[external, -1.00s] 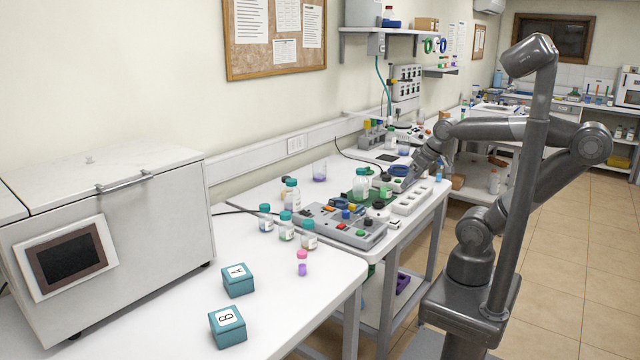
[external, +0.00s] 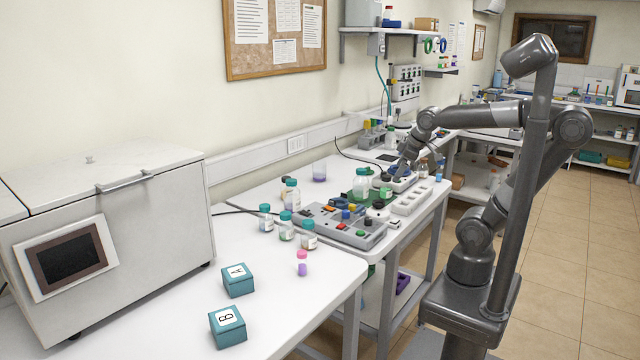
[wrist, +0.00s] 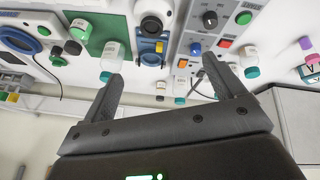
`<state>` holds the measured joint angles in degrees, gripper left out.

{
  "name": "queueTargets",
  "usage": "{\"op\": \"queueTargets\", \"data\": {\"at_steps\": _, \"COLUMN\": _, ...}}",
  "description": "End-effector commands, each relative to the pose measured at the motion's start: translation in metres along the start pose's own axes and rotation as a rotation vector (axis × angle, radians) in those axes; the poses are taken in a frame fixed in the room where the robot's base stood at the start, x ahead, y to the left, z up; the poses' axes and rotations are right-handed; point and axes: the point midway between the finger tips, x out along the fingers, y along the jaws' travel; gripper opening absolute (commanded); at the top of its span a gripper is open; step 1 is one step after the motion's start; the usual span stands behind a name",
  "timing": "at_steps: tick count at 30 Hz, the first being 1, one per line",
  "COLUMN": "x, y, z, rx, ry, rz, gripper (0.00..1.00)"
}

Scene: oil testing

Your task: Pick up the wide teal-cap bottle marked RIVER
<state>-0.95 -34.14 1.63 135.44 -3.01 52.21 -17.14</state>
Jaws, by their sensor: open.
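Several bottles with teal caps stand on the white tables, and their labels are too small for me to read RIVER. A wide teal-cap bottle (external: 361,184) stands by a green pad beside the grey control panel. A taller teal-cap bottle (external: 292,194) and smaller ones (external: 265,218), (external: 286,227), (external: 309,235) stand left of the panel. In the wrist view, teal-cap bottles show near the left finger (wrist: 112,57), between the fingers (wrist: 180,87) and beyond the right finger (wrist: 250,60). My gripper (wrist: 162,70) is open and empty; in the external view it (external: 400,173) is right of the wide bottle.
A pink-cap vial (external: 302,263) and teal boxes A (external: 238,281) and B (external: 228,326) stand nearer. The front table has free room.

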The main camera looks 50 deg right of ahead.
Motion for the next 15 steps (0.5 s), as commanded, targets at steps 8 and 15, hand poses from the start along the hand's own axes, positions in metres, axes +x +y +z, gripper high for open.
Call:
{"op": "queueTargets", "data": {"at_steps": 8, "x": 0.021, "y": 0.015, "z": -0.096, "rx": -0.628, "ry": -0.065, "rz": 0.014, "gripper": 0.88}}
{"op": "queueTargets", "data": {"at_steps": 15, "x": 0.057, "y": 0.016, "z": -0.175, "rx": -1.165, "ry": -0.108, "rz": -0.005, "gripper": 0.88}}
